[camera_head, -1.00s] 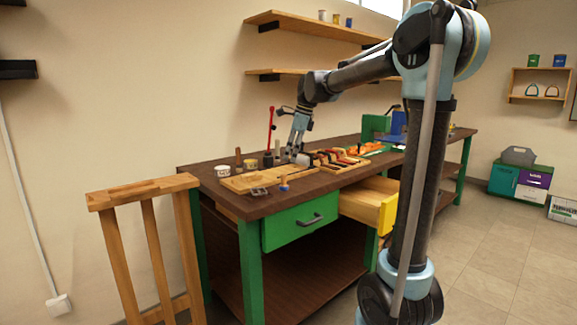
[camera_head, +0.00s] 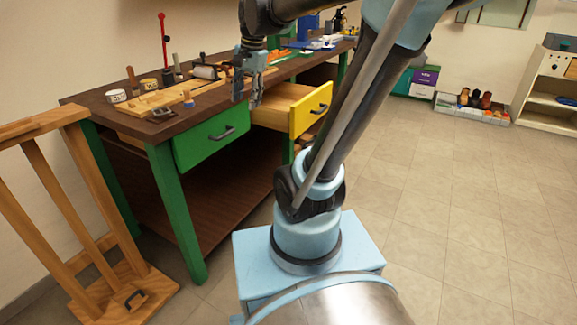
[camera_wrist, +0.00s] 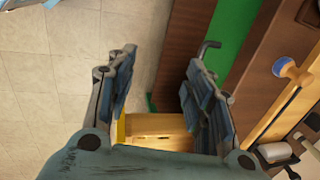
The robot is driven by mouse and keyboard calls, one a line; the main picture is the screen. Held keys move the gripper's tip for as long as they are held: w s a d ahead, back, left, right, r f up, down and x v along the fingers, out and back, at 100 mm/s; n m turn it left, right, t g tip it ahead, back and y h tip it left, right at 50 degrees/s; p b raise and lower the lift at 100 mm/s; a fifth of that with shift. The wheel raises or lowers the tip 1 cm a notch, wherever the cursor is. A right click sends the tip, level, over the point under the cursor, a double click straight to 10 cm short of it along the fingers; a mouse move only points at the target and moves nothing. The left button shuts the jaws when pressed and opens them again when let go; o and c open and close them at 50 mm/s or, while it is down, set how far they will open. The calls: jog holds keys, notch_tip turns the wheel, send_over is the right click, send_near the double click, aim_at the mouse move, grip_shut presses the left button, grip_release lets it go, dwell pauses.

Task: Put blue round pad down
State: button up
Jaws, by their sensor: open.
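My gripper (camera_head: 246,98) is open, pointing down in front of the workbench near the open drawer. In the wrist view its two fingers (camera_wrist: 158,78) stand wide apart with nothing between them. A small round blue piece with a light wooden knob (camera_head: 188,102) stands near the bench's front edge, and I take it for the blue round pad. In the wrist view the blue piece (camera_wrist: 279,66) is at the right, well outside the fingers and not touched.
The open drawer with a yellow front (camera_head: 311,108) juts out below my gripper. The dark bench top (camera_head: 88,97) carries a wooden board (camera_head: 150,102), several tools and two pots. A wooden stand (camera_head: 45,190) is at the left. The floor (camera_head: 440,220) at the right is clear.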

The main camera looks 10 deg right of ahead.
jog(key=s+d+f+n+h, duration=0.1)
jog(key=s+d+f+n, duration=0.3)
jog(key=s+f, duration=0.4)
jog(key=s+d+f+n, duration=0.5)
jog(key=s+f, duration=0.3)
jog(key=f, duration=0.1)
jog(key=shift+s+d+f+t+h, duration=0.15)
jog(key=shift+s+d+t+h, duration=0.15)
jog(key=shift+d+h, duration=0.1)
jog(key=shift+w, duration=0.1)
jog(key=shift+w+f, duration=0.2)
jog(key=shift+w, duration=0.2)
